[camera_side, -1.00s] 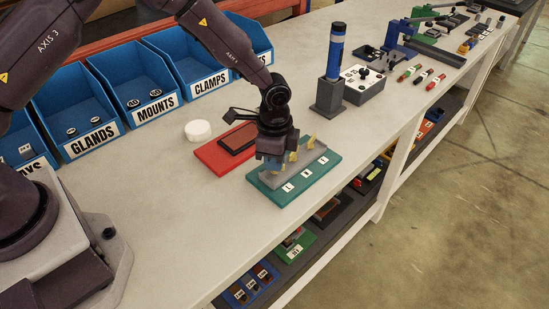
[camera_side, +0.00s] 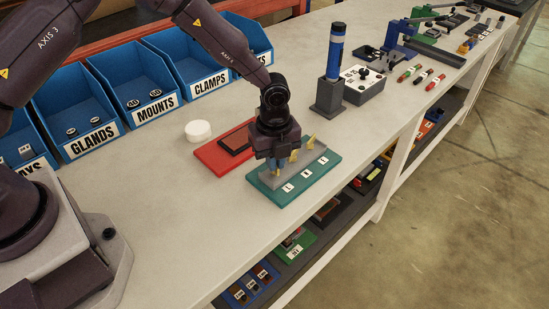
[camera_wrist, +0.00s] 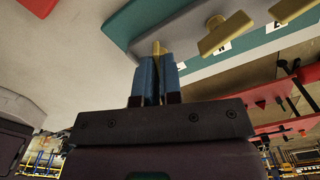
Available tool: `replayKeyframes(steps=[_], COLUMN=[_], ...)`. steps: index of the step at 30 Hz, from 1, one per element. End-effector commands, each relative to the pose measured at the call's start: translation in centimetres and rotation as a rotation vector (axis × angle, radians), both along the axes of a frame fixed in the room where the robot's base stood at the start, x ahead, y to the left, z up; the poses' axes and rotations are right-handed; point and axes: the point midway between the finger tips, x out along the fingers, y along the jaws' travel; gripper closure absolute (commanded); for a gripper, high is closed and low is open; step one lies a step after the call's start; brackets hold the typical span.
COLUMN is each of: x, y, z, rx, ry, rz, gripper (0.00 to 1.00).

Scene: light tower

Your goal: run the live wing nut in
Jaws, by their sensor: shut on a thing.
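A grey terminal block (camera_side: 318,151) sits on a teal base plate (camera_side: 275,200) with several white letter tags along its near side; the tag at the left end (camera_side: 288,187) seems to read L. My gripper (camera_side: 275,167) points down over the block's left end. In the wrist view its blue fingers (camera_wrist: 156,75) are shut on a yellow wing nut (camera_wrist: 157,47), which is mostly hidden between them. A middle wing nut (camera_side: 294,156) and a far wing nut (camera_side: 311,141) stand free to its right. They also show in the wrist view (camera_wrist: 226,33) (camera_wrist: 290,8). The thread under the held nut is hidden.
A red tray (camera_side: 212,157) with a dark piece (camera_side: 236,140) lies just behind the plate. A white round puck (camera_side: 198,130) is behind that. A dark stand with a blue cylinder (camera_side: 335,52) and a grey control box (camera_side: 363,86) stand to the right. Bench to the left is clear.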

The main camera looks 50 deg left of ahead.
Motion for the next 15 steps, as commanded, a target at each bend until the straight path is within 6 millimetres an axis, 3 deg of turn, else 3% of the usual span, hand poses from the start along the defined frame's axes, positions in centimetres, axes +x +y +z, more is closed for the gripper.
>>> replayKeyframes(steps=[15], x=[0.12], y=[-0.22], z=[0.26], rx=[-0.002], ry=[-0.005], rz=[-0.488], gripper=[1.0])
